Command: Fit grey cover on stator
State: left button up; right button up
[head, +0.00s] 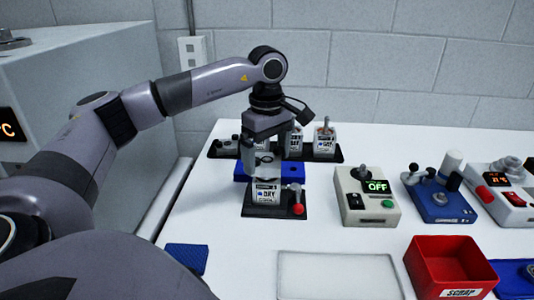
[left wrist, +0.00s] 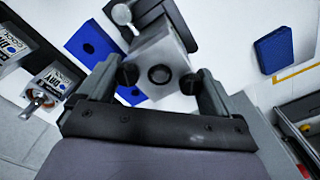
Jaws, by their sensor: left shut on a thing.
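My left gripper (head: 262,160) points down over a black fixture (head: 262,212) on the white table. In the left wrist view the gripper (left wrist: 159,80) is shut on a squarish grey piece with a round dark opening, which looks like the grey cover (left wrist: 165,52). A block labelled DRY (head: 266,193), seemingly the stator, sits upright in the fixture directly below the gripper. Whether the cover touches it cannot be told. The fixture has a lever with a red knob (head: 297,209) at its right. My right gripper is not in view.
A blue block with holes (head: 298,171) lies just behind the fixture. A black tray (head: 335,157) with several labelled units stands at the back. A beige box reading OFF (head: 366,203) is to the right, with a red scrap bin (head: 423,276) in front. A pale mat (head: 338,280) lies in front.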

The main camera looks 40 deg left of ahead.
pick_arm(q)
jog(key=shift+f, duration=0.1)
jog(key=shift+f+b, duration=0.55)
jog(key=shift+f, duration=0.25)
jog(key=o, duration=0.8)
jog(key=shift+r, duration=0.15)
notch_tip(320, 180, up, 6)
jog(key=p, duration=0.5)
jog(key=shift+r+p, duration=0.7)
jog(key=shift+r, duration=0.6)
